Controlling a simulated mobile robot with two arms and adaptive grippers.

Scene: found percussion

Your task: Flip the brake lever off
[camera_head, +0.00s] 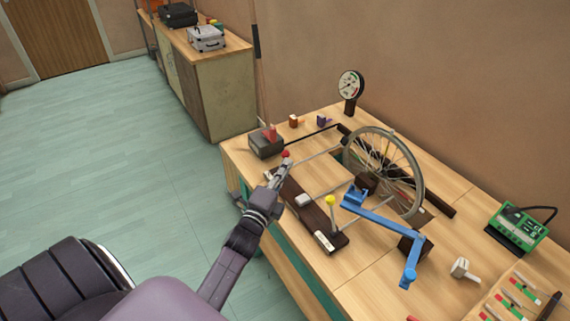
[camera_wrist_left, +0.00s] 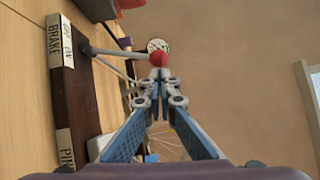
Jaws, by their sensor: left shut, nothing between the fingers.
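The brake lever is a grey rod with a red ball knob (camera_head: 286,154) at the far end of a dark brown board (camera_head: 292,190) on the workbench. In the left wrist view the red knob (camera_wrist_left: 158,59) sits just beyond my fingertips, and its rod (camera_wrist_left: 112,51) rises from beside the label (camera_wrist_left: 60,40) reading BRAKE, OFF and ON. My left gripper (camera_head: 282,172) is shut and empty, its tips close to the knob; I cannot tell whether they touch. Which label the lever points to is unclear. My right gripper is out of view.
A yellow-knobbed lever (camera_head: 330,201) stands at the board's near end. A spoked wheel (camera_head: 418,168), a blue crank (camera_head: 385,217) and a dial gauge (camera_head: 350,84) lie beyond. A dark grey box with a red part (camera_head: 265,145) is close to the gripper. Open floor lies left.

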